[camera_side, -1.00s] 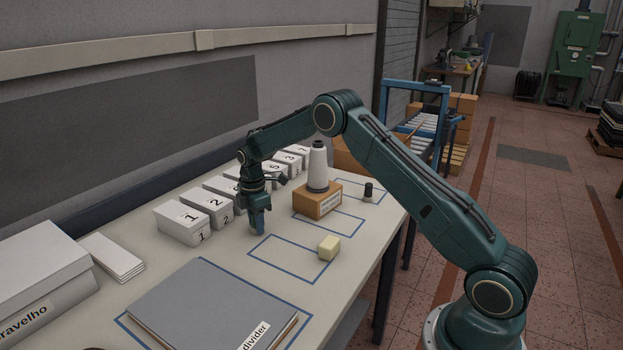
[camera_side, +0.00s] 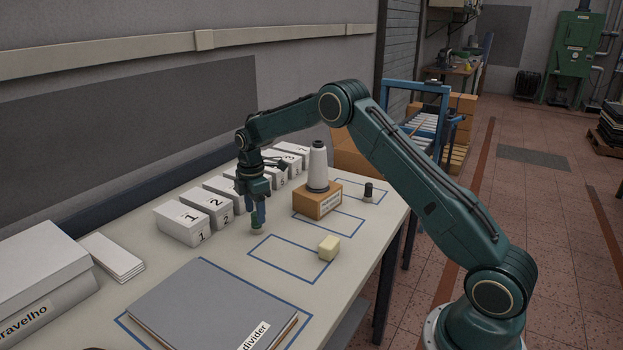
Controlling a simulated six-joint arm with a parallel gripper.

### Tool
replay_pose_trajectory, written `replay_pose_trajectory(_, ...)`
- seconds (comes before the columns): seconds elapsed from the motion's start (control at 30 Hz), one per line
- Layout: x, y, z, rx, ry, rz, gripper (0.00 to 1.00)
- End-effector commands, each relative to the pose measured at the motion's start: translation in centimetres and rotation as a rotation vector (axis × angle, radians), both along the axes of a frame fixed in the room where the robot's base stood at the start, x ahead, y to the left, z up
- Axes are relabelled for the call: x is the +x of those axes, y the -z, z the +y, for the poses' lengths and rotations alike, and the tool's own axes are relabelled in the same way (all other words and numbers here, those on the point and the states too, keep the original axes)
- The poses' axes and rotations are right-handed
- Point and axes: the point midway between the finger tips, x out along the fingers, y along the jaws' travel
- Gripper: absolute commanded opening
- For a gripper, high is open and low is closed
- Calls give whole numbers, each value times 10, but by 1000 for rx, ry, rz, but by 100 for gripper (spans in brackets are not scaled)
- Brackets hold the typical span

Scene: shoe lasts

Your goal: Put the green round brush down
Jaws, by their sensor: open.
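The green round brush (camera_side: 256,223) stands upright on the pale table top, between the numbered white boxes and an empty blue-outlined rectangle. My gripper (camera_side: 259,211) is open and points down just above and around the brush's upper part. Its fingers partly hide the brush. I cannot tell whether a finger touches it.
White numbered boxes (camera_side: 207,207) stand in a row close behind my gripper. A thread cone (camera_side: 317,165) on an orange-brown box (camera_side: 317,202), a cream block (camera_side: 329,247) and a small dark item (camera_side: 369,192) stand to the right. A grey folder (camera_side: 211,308) lies in front.

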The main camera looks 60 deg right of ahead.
Motion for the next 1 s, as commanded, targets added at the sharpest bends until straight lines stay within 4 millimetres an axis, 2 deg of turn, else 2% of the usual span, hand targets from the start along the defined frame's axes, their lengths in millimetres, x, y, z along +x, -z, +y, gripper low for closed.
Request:
replay_pose_trajectory(0.2,0,-38,0,-1,0,-4,53)
replay_pose_trajectory(0.43,0,-68,0,-1,0,-2,53)
replay_pose_trajectory(0.63,-1,-78,0,0,0,1,53)
replay_pose_trajectory(1.0,-1,-80,0,0,0,1,53)
